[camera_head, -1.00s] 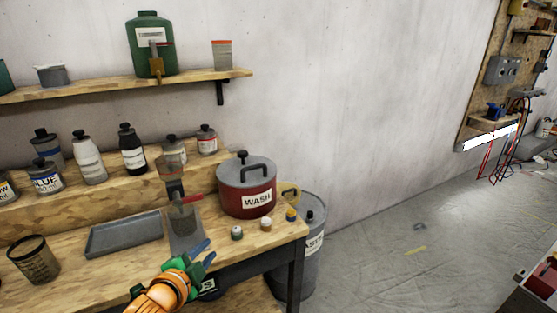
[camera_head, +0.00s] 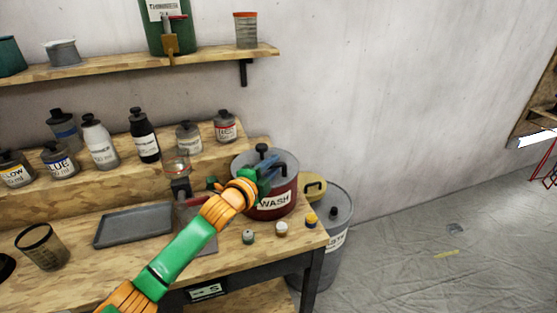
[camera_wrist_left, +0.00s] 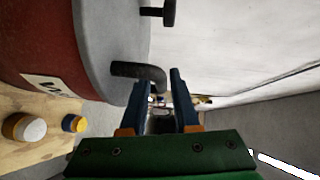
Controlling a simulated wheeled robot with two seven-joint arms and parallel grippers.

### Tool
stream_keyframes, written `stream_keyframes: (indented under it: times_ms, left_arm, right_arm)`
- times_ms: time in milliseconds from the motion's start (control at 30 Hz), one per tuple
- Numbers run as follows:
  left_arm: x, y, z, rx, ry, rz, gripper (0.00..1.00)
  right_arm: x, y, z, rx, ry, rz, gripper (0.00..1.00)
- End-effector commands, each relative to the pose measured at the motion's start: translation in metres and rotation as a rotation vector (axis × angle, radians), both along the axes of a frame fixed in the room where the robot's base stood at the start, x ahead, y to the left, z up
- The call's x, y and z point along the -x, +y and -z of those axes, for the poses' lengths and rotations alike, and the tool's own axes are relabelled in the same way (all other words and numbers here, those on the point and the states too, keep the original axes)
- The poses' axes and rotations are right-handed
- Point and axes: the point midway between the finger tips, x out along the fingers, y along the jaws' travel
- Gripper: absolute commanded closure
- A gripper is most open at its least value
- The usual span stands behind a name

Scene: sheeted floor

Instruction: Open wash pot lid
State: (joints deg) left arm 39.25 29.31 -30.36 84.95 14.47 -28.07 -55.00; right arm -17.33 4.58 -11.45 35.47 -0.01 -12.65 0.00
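The wash pot (camera_head: 285,203) is a dark red drum with a WASH label, standing at the right end of the wooden bench. Its grey lid (camera_head: 286,162) is on, with a black knob (camera_head: 262,149) on top. My left gripper (camera_head: 270,168) reaches over the lid from the left and hides part of it. In the left wrist view the gripper (camera_wrist_left: 158,80) is open, its blue fingers pointing at a dark bent handle (camera_wrist_left: 138,71) on the lid. The handle's end shows between the fingertips; I cannot tell whether they touch. My right gripper is not in view.
Small paint jars (camera_head: 281,229) stand in front of the pot. A grey tray (camera_head: 133,226) and a dark cup (camera_head: 40,247) are farther left. Several bottles (camera_head: 143,136) line the raised shelf behind. A grey waste bin (camera_head: 338,220) stands right of the bench; floor beyond is open.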

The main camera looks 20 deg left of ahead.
Motion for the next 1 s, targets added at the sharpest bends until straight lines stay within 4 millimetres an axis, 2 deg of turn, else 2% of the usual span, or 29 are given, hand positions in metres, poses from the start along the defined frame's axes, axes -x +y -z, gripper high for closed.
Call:
stream_keyframes:
  times_ms: [100, 300, 667, 767, 1000]
  left_arm:
    - [-0.015, -0.003, 0.002, 0.002, 0.001, 0.0, 0.71]
    - [-0.029, -0.006, 0.005, 0.002, 0.001, 0.001, 0.71]
    - [-0.033, -0.007, 0.005, 0.0, 0.0, 0.0, 0.71]
    - [-0.033, -0.007, 0.005, 0.0, 0.0, 0.0, 0.98]
    - [-0.032, -0.007, 0.005, 0.0, 0.001, 0.0, 1.0]
  right_arm:
    - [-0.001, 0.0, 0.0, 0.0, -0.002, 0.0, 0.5]
    - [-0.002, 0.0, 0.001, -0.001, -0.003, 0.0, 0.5]
    - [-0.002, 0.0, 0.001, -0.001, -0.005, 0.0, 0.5]
    - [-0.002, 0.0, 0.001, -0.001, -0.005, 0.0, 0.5]
    - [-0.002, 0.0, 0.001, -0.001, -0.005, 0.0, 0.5]
